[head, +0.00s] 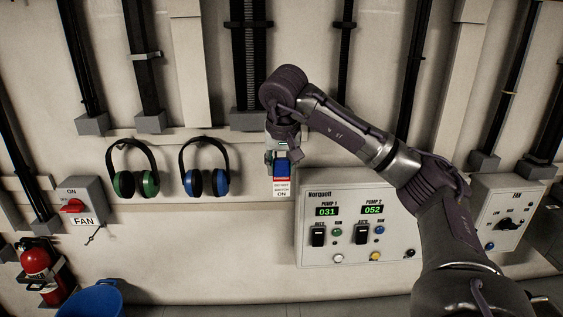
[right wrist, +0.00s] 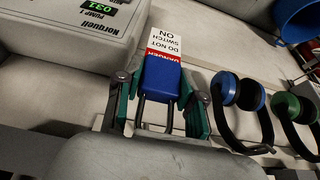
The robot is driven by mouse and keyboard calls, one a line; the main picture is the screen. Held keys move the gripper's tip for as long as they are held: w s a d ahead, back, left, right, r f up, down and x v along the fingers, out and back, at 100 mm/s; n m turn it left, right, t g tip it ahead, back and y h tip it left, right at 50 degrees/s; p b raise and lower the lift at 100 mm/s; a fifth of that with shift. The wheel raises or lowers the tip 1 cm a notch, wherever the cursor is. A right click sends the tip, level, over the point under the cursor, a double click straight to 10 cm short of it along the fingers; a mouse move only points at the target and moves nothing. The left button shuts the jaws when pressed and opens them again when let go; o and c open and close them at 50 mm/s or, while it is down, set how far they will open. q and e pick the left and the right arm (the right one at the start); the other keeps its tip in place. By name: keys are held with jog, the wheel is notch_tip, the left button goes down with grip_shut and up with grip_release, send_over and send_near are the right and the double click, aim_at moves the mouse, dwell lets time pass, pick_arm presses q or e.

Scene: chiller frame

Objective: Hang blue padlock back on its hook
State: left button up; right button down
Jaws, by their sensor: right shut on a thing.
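The blue padlock (head: 282,168) is between the fingers of my right gripper (head: 281,158), in front of the wall just left of the pump panel. In the right wrist view the blue padlock (right wrist: 162,78) shows its dark shackle pointing toward the palm of my right gripper (right wrist: 160,92). The gripper is shut on the padlock, with a finger on each side. A white and red "Danger, do not switch on" tag (head: 282,188) shows at the padlock's far end. I cannot make out the padlock's hook. My left gripper is not in view.
Green earmuffs (head: 149,183) and blue earmuffs (head: 221,183) hang left of the padlock. The pump panel (head: 345,252) is close on the right. A fan switch (head: 84,203), a fire extinguisher (head: 40,265) and a blue bucket (head: 92,300) are at the lower left.

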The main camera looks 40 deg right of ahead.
jog(key=shift+w+d, duration=0.2)
jog(key=shift+w, duration=0.3)
jog(key=shift+w+d+f, duration=0.15)
jog(key=shift+w+d, duration=0.6)
jog(key=shift+w+d+f, duration=0.25)
jog(key=shift+w+d, duration=0.4)
jog(key=shift+w, duration=0.1)
jog(key=shift+w+d+f, duration=0.2)
jog(key=shift+w+d, duration=0.4)
jog(key=shift+w, duration=0.2)
jog(key=shift+w+d+f, duration=0.25)
jog(key=shift+w+d, duration=0.4)
jog(key=shift+w, duration=0.1)
jog(key=c, duration=0.6)
grip_release()
